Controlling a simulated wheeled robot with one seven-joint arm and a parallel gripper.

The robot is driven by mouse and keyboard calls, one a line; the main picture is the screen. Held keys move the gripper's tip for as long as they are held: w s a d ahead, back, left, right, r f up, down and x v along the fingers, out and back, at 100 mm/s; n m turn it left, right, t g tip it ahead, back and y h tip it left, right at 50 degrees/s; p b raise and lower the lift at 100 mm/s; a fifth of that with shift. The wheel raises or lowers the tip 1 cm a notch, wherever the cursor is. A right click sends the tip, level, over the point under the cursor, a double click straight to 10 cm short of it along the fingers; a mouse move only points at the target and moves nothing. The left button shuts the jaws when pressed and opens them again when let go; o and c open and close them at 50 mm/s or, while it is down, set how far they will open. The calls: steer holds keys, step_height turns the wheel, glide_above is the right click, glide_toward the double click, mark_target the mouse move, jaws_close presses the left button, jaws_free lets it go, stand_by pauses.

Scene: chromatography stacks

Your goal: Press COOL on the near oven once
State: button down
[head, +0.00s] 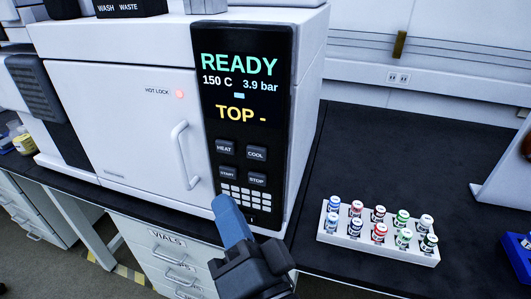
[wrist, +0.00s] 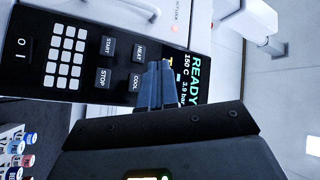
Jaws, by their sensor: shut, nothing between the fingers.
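The near oven (head: 125,125) is a white cabinet with a black control panel on its right. The panel's display (head: 240,85) reads READY, 150 C, 3.9 bar and TOP -. The COOL button (head: 256,154) sits below the display, right of HEAT (head: 225,149) and above STOP (head: 257,179). My gripper (head: 221,203) is shut and empty, its blue fingers in front of the lower panel in the head view. In the wrist view, COOL (wrist: 136,84) shows just left of the shut fingertips (wrist: 160,65). I cannot tell whether the fingers touch the panel.
A red HOT LOCK light (head: 180,94) is lit on the oven, near the door handle (head: 183,155). A white vial rack (head: 335,237) with several capped vials stands on the black bench (head: 400,145) to the right.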

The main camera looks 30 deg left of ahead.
steer(key=shift+w, duration=0.1)
steer(key=b, duration=0.3)
glide_toward(246, 151)
steer(key=shift+w+a+r, duration=0.2)
steer(key=shift+w+a, duration=0.05)
steer(key=shift+a, duration=0.5)
steer(key=shift+w+a+r, duration=0.25)
steer(key=shift+a, duration=0.55)
steer(key=shift+w+a+r, duration=0.2)
steer(key=shift+w+a, duration=0.05)
steer(key=shift+a, duration=0.5)
steer(key=shift+w, duration=0.1)
steer(key=shift+w+a, duration=0.1)
steer(key=shift+w, duration=0.2)
steer(key=shift+w+a+b, duration=0.1)
steer(key=shift+w+b, duration=0.35)
stand_by(0.8)
steer(key=shift+s, duration=0.1)
steer(key=shift+s+p, duration=0.3)
steer(key=shift+s, duration=0.45)
steer(key=shift+d, duration=0.25)
